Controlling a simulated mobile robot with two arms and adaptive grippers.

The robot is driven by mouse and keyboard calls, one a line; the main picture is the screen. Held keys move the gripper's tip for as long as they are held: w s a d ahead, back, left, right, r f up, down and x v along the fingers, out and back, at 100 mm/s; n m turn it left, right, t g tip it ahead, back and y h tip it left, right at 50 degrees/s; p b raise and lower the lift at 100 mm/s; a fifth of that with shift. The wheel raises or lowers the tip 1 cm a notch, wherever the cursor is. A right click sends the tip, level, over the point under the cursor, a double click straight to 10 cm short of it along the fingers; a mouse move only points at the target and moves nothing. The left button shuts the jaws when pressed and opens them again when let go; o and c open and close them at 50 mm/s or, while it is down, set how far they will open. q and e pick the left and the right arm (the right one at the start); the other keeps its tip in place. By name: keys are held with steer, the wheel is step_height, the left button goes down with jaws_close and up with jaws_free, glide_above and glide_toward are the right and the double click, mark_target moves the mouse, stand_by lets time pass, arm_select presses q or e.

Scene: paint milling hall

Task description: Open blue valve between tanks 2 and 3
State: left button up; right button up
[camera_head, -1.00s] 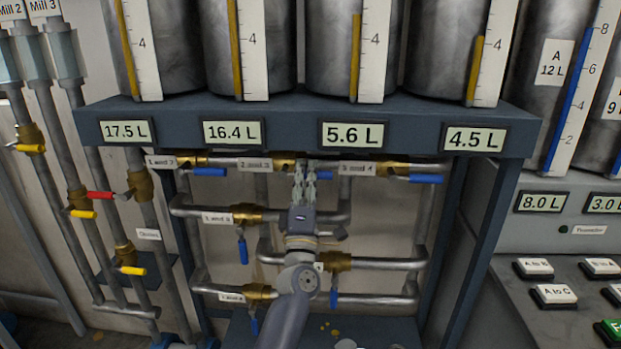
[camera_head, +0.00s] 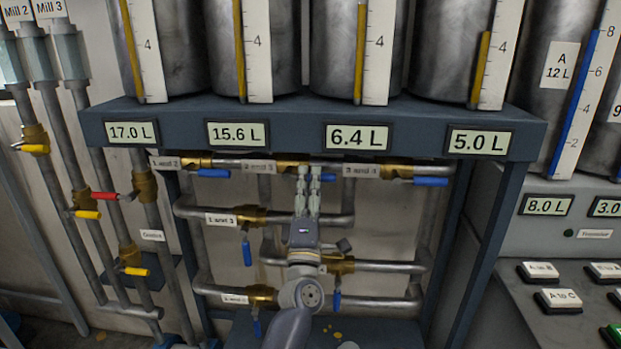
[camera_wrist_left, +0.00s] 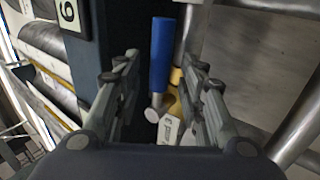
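The valve labelled "2 and 3" (camera_head: 258,167) has a brass body (camera_head: 292,159) on the top pipe, below the "15.6 L" and "6.4 L" displays. Its blue handle (camera_head: 328,177) shows just right of my left gripper (camera_head: 308,176), partly hidden by it. In the left wrist view the blue handle (camera_wrist_left: 160,55) lies between the two spread fingers (camera_wrist_left: 160,85), with no clear contact on either side. The left gripper is open. My right gripper is in neither view.
Blue-handled valves "1 and 2" (camera_head: 213,173) and "3 and 4" (camera_head: 430,181) flank this one on the same pipe. Lower pipes carry more blue valves, such as "1 and 3" (camera_head: 246,250). The dark tank shelf (camera_head: 300,107) is close above. A button panel (camera_head: 580,290) stands at right.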

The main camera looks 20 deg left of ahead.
arm_select(q)
steer(key=v, duration=1)
steer(key=d+f+m+g+h, duration=0.3)
steer(key=f+m+h, duration=0.15)
steer(key=f, duration=0.95)
steer(key=d+f+m+g+h, duration=0.25)
steer(key=f+m, duration=0.35)
steer(key=f, duration=0.7)
steer(key=s+d+f+m+g+h, duration=0.1)
steer(key=s+f+m+g, duration=0.3)
steer(key=f, duration=0.7)
steer(key=s+f+m+g+h, duration=0.1)
steer(key=s+f+m+g, duration=0.1)
steer(key=s+f, duration=0.75)
steer(key=s+a+f+m+g, duration=0.1)
steer(key=s+f+m+g, duration=0.15)
steer(key=s+f, duration=0.65)
steer(key=s+a+f+m+g, duration=0.15)
steer(key=s+f+g, duration=0.25)
steer(key=s+f, duration=0.5)
steer(key=s+a+f+m+g+y, duration=0.1)
steer(key=s+a+f+g, duration=0.1)
steer(key=s, duration=0.8)
steer(key=s+a+f+m+g, duration=0.2)
steer(key=s+f, duration=0.3)
steer(key=s, duration=0.5)
steer(key=shift+s+a+f+g+y, duration=0.25)
steer(key=shift+a+g+y, duration=0.15)
steer(key=shift+a, duration=0.25)
